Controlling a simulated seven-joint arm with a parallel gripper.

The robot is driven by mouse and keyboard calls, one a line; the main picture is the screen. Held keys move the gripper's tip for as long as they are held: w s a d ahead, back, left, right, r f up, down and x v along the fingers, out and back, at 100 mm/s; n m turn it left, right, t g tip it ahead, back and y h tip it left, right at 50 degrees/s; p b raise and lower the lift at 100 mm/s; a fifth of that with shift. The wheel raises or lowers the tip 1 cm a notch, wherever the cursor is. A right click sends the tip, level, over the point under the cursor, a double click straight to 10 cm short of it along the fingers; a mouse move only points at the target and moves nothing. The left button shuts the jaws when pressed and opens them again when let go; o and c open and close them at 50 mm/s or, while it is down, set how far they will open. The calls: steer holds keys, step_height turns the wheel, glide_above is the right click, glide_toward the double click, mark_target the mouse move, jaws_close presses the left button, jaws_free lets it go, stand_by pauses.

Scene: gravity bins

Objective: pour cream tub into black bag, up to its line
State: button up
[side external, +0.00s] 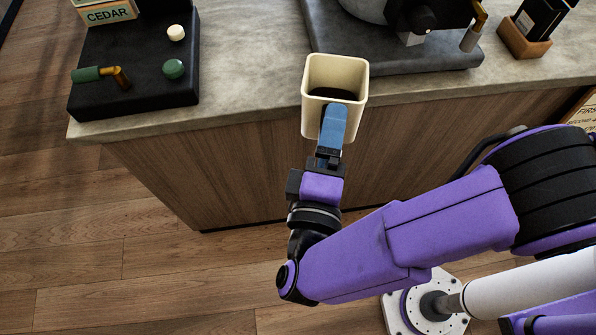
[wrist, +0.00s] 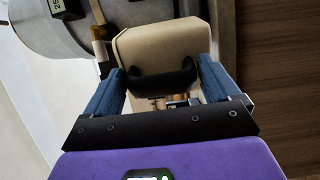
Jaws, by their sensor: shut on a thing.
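The cream tub (side external: 312,118) is an open-topped, tapered square container in the side external view. It is held near the counter's front edge, with its mouth up towards that camera and something dark inside. My gripper (side external: 333,112) has blue fingers and is shut on the tub at its near side. In the wrist view, the tub (wrist: 160,45) lies between my gripper's two blue fingers (wrist: 162,75), with a black handle-like part there. I cannot make out a black bag or its line in either view.
A black slab (side external: 130,65) at the left holds a CEDAR sign (side external: 108,13), a green-and-amber handle (side external: 100,74) and two knobs. A dark slab (side external: 400,58) behind the tub bears a grey rounded vessel. A wooden block (side external: 524,40) stands at right. The counter's middle (side external: 245,60) is clear.

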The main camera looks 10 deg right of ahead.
steer(key=w+d+r+m+g+h, duration=0.25)
steer(key=d+m+g+h, duration=0.25)
steer(key=d, duration=0.6)
steer(key=w+d+r+m+g+h, duration=0.1)
steer(key=w+d+m+g+h, duration=0.35)
steer(key=d, duration=0.65)
steer(key=w+d+r, duration=0.3)
steer(key=w+d, duration=0.1)
steer(key=d, duration=0.3)
steer(key=w+d+r, duration=0.2)
steer(key=w+d, duration=0.3)
steer(key=d, duration=0.2)
steer(key=w+d+r+n, duration=0.1)
steer(key=w+d+r, duration=0.2)
steer(key=w+d, duration=0.2)
steer(key=shift+d+r, duration=0.35)
steer(key=shift+d, duration=1.15)
steer(key=shift+f+t, duration=0.1)
steer(key=shift+t, duration=0.15)
step_height(320, 180, up, 6)
steer(key=g+y, duration=0.4)
steer(key=y, duration=0.3)
